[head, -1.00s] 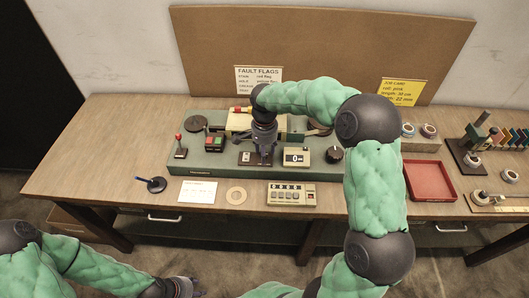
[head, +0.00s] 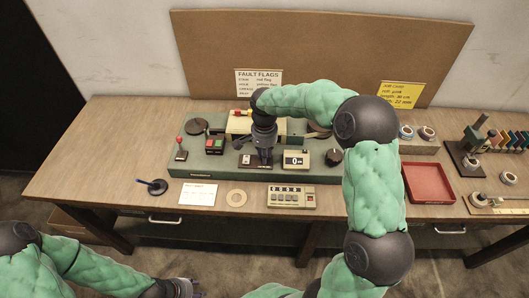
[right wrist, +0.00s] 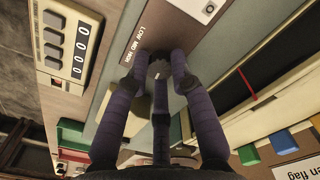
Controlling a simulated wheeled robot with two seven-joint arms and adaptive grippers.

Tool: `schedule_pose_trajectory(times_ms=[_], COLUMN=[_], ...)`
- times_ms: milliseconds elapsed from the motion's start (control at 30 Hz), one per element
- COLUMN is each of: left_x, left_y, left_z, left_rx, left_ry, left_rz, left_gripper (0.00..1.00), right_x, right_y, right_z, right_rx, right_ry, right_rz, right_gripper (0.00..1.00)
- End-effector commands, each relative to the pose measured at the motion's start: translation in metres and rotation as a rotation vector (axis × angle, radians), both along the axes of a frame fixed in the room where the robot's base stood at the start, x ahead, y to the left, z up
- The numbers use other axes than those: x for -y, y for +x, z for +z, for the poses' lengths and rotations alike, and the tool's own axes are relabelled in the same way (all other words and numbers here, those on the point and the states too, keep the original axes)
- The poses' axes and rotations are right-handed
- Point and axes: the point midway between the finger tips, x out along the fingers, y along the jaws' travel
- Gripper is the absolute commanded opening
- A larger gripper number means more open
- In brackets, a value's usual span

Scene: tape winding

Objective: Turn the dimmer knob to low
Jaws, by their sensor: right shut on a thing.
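The dimmer knob (right wrist: 157,71) is a small dark round knob with a pale mark, on a brown plate (right wrist: 140,48) lettered low, med and high in the right wrist view. I cannot tell which word the mark points to. My right gripper (right wrist: 156,80) is shut on the knob, its purple-grey fingers around it. In the head view my right gripper (head: 263,160) comes down on the green console (head: 215,173) and hides the knob. My left gripper (head: 186,287) is at the bottom edge, away from the table, and its fingers are unclear.
Red and green buttons (head: 214,145) and a red-topped lever (head: 180,147) are on the left.

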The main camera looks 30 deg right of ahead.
Motion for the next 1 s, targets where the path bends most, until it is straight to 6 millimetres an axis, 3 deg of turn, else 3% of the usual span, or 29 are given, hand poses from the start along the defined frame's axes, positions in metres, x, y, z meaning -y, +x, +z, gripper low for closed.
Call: schedule_pose_trajectory(times_ms=[1000], left_x=[0.0], left_y=[0.0], left_z=[0.069], left_rx=[0.0], left_ry=[0.0], left_rz=[0.0], left_gripper=[0.4], right_x=[0.0], right_y=[0.0], right_z=[0.002], right_rx=[0.0], right_ry=[0.0], right_rz=[0.933], right_gripper=[0.0])
